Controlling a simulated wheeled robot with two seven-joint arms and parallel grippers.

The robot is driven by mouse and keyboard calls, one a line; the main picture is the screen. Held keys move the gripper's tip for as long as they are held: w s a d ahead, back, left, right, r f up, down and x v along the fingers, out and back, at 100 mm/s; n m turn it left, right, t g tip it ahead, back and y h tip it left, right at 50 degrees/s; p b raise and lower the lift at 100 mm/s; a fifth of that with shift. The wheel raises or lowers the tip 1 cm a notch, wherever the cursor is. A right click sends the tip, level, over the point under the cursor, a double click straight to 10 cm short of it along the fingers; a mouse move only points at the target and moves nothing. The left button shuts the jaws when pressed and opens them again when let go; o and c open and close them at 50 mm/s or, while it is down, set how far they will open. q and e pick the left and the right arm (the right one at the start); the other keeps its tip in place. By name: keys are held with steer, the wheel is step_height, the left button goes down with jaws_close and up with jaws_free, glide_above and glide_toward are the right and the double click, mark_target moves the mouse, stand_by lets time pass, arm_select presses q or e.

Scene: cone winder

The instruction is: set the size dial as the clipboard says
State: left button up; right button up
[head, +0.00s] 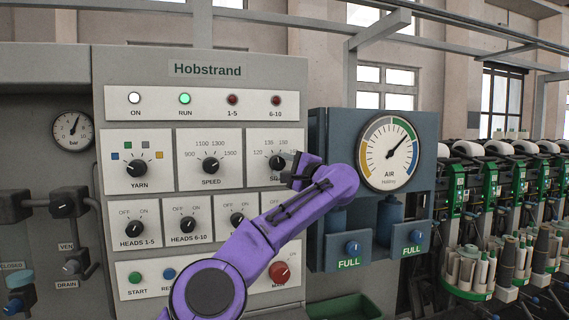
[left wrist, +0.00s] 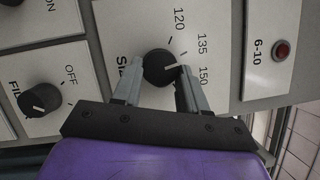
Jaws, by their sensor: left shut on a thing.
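The size dial (left wrist: 158,68) is a round black knob with a white pointer line, seen sideways in the left wrist view. Its scale shows 120, 135 and 150. The pointer lies between the 135 and 150 labels, and a finger partly covers the marks there. My left gripper (left wrist: 154,88) is shut on the dial, one finger on each side. In the head view the dial (head: 277,162) is partly behind my left gripper (head: 292,170), and its label is partly hidden. The clipboard shows in neither view, and neither does my right gripper.
The yarn dial (head: 139,169) and speed dial (head: 211,166) sit left of the size dial. Heads knobs (head: 187,226) are below, with a red main switch (head: 280,272) lower right. A blue air unit with a gauge (head: 389,152) stands close on the right.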

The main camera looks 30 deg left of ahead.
arm_select(q)
steer(key=shift+n+g+h+p, duration=0.3)
steer(key=shift+n, duration=0.3)
steer(key=shift+f, duration=0.1)
steer(key=o, duration=1.1)
steer(key=shift+c, duration=0.2)
steer(key=shift+d, duration=0.2)
steer(key=b+v, duration=0.4)
steer(key=v, duration=0.6)
steer(key=shift+s+b, duration=0.15)
steer(key=shift+b, duration=0.25)
